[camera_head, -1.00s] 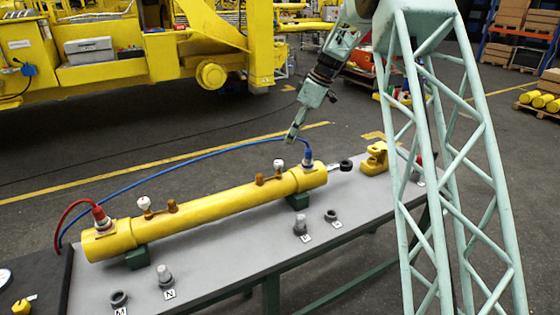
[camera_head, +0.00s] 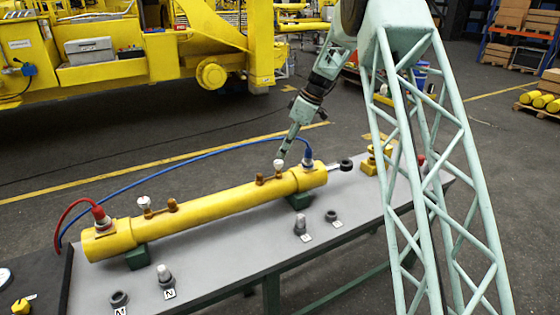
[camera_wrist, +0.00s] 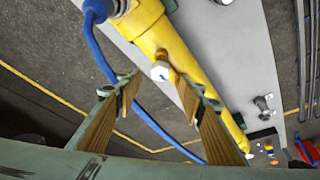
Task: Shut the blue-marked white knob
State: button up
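The white knob (camera_head: 278,165) stands on the yellow cylinder (camera_head: 220,205), near its blue-hose end. In the wrist view the knob (camera_wrist: 160,72) is a white hexagonal cap with a small blue mark. It lies just beyond the gap between my fingertips. My gripper (camera_head: 282,154) points down at the knob from above. The wrist view shows my gripper (camera_wrist: 158,86) open, with its two tan-padded fingers apart and nothing between them. Whether a finger touches the knob cannot be told.
A blue hose (camera_head: 200,158) arches behind the cylinder and plugs in right of the knob. A brown fitting (camera_head: 260,179) sits left of it. Another white knob (camera_head: 144,202) stands near the red hose (camera_head: 66,212). Loose parts lie on the grey table (camera_head: 235,255).

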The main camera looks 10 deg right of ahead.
aim_at(279, 161)
jog(key=shift+x, duration=3.2)
jog(key=shift+c, duration=0.3)
jog(key=c, duration=0.7)
